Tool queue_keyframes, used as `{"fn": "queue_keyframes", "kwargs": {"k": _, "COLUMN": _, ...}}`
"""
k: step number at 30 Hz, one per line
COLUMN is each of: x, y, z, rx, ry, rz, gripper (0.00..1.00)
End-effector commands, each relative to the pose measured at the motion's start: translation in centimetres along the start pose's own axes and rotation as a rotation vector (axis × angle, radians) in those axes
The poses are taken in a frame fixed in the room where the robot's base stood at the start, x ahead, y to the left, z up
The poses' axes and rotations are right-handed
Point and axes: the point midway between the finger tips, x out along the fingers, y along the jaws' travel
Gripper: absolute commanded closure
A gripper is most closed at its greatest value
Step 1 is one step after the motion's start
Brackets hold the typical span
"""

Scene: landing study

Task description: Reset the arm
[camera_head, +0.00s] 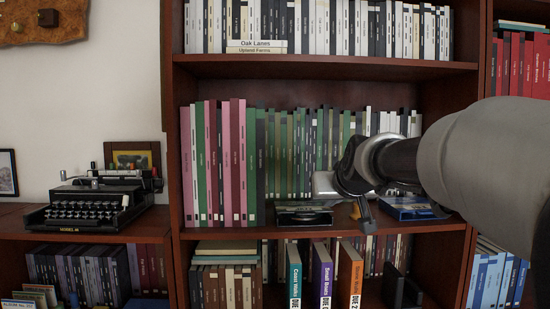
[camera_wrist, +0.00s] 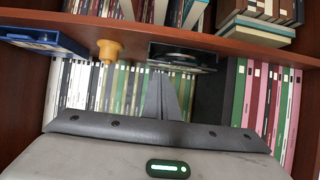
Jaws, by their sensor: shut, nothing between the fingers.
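My arm reaches in from the right in the head view. My gripper (camera_head: 367,224) hangs in front of the middle shelf, with its dark wrist and pale body above. In the wrist view its two grey fingers (camera_wrist: 160,74) are together and taper to a point with nothing between them. The fingertips show near a black case (camera_wrist: 183,57); I cannot tell the gap in depth. Behind the gripper stands a row of books, partly hidden by the arm.
The black case (camera_head: 303,214) and a blue case (camera_head: 412,209) lie at the shelf's front. A small orange object (camera_wrist: 109,51) stands between them, mostly covered by the gripper in the head view. A typewriter (camera_head: 95,200) stands on the left cabinet. Books fill the shelves above and below.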

Motion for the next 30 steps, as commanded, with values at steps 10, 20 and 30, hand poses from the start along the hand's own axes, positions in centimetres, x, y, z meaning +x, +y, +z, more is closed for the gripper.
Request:
{"fn": "queue_keyframes", "kwargs": {"k": 10, "x": -1.3, "y": -0.5, "z": 1.5, "rx": 0.000, "ry": -0.031, "rz": -0.008, "gripper": 1.00}}
{"fn": "queue_keyframes", "kwargs": {"k": 20, "x": -12.7, "y": -2.9, "z": 18.4, "rx": 0.001, "ry": -0.342, "rz": -0.031, "gripper": 1.00}}
{"fn": "queue_keyframes", "kwargs": {"k": 30, "x": -20.5, "y": -2.7, "z": 33.0, "rx": 0.000, "ry": -0.588, "rz": 0.003, "gripper": 1.00}}
